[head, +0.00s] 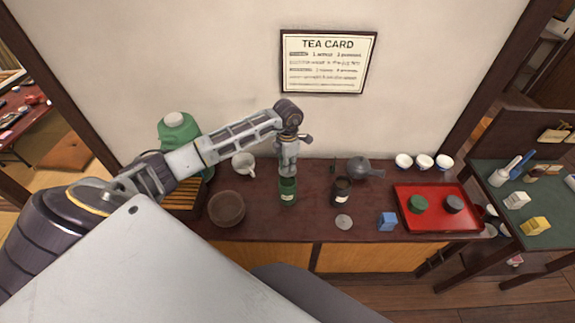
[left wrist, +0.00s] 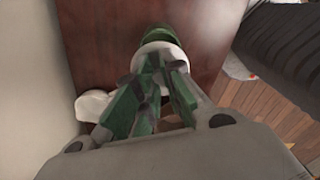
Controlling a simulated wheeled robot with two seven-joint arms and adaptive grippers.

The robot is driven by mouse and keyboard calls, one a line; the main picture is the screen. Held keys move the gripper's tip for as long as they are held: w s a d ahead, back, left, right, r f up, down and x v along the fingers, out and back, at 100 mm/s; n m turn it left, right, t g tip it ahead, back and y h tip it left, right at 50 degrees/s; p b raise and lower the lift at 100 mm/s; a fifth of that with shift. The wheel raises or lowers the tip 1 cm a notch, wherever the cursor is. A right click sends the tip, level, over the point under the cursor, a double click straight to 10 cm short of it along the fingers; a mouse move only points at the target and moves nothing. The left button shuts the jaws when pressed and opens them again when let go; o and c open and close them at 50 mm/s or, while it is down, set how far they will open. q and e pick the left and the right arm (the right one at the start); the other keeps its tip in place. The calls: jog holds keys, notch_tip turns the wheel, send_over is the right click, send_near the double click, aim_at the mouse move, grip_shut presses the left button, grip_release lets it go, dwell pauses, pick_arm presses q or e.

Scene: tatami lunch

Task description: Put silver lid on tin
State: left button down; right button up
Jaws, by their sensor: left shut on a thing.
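My left gripper (head: 289,168) points down directly above the green tin (head: 288,193), which stands upright on the dark cabinet top. In the left wrist view, the gripper (left wrist: 158,68) is shut on a pale silver round lid (left wrist: 165,50). The green tin (left wrist: 152,30) shows just beyond the lid. The lid is at or very near the tin's mouth; I cannot tell whether they touch. A dark tin (head: 341,191) stands to the right. A grey disc (head: 343,222) lies in front of it. My right gripper is out of view.
A grey teapot (head: 361,168), a blue box (head: 388,221) and a red tray (head: 436,224) with two round items stand to the right. The wall is close behind.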

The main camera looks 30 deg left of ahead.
pick_arm(q)
jog(key=shift+f+b, duration=0.8)
jog(key=shift+f, duration=0.85)
jog(key=shift+f+b, duration=0.6)
jog(key=shift+f, duration=0.1)
jog(key=shift+f+b, duration=0.4)
jog(key=shift+b, duration=0.2)
dwell(1.0)
jog(key=c, duration=1.1)
grip_release()
jog(key=shift+o, duration=0.2)
jog(key=shift+r, duration=0.1)
jog(key=shift+r+p, duration=1.95)
jog(key=shift+r, duration=1.45)
jog(key=shift+f, duration=0.1)
